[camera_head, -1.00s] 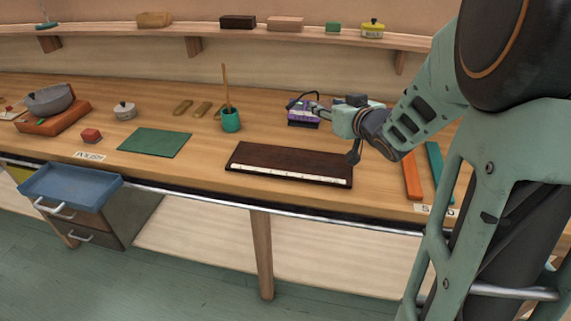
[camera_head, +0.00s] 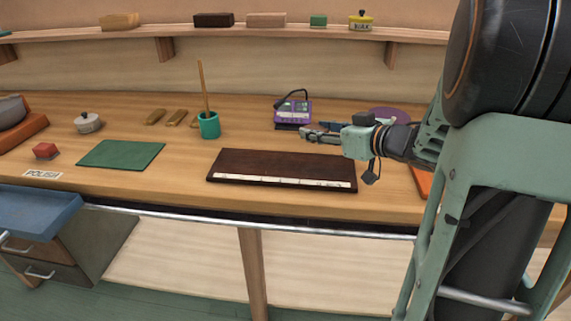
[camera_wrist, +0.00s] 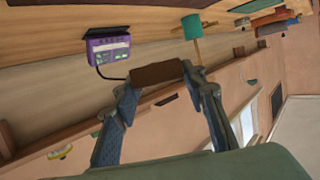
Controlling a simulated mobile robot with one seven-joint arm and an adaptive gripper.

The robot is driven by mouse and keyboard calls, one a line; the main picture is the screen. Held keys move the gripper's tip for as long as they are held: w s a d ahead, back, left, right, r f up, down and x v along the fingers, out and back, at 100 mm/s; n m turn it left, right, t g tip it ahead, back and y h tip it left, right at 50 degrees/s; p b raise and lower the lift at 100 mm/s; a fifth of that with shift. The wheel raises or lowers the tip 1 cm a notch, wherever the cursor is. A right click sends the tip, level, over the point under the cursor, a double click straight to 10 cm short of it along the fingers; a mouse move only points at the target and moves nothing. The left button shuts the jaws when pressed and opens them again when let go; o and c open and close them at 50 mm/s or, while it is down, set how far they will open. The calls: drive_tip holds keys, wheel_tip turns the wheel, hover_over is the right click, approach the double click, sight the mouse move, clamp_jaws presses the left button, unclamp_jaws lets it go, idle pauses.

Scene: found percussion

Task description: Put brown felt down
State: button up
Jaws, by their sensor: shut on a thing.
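My gripper (camera_wrist: 158,80) is shut on a small brown block, the brown felt (camera_wrist: 158,73), held between its fingertips in the wrist view. In the head view my gripper (camera_head: 304,134) reaches left over the bench, just in front of the purple device and behind the dark board. The felt cannot be clearly made out there. The dark brown board (camera_head: 270,163) with a pale marked strip along its front edge lies on the bench. A green mat (camera_head: 121,154) lies flat to its left.
The purple device (camera_head: 293,112) with a black cable stands behind my gripper; it also shows in the wrist view (camera_wrist: 107,48). A teal cup (camera_head: 209,125) with a stick stands left of it. A shelf (camera_head: 240,33) holds several blocks. Bare bench lies between mat and board.

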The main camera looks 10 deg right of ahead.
drive_tip(key=b, duration=0.3)
hover_over(287, 167)
drive_tip(key=d, duration=0.1)
drive_tip(key=f, duration=0.6)
drive_tip(key=shift+s+d, duration=0.1)
drive_tip(key=shift+s, duration=0.25)
drive_tip(key=f, duration=0.2)
drive_tip(key=a+f+b, duration=0.1)
drive_tip(key=shift+w+a+f, duration=0.1)
drive_tip(key=shift+w+f, duration=0.3)
drive_tip(key=shift+f, duration=0.35)
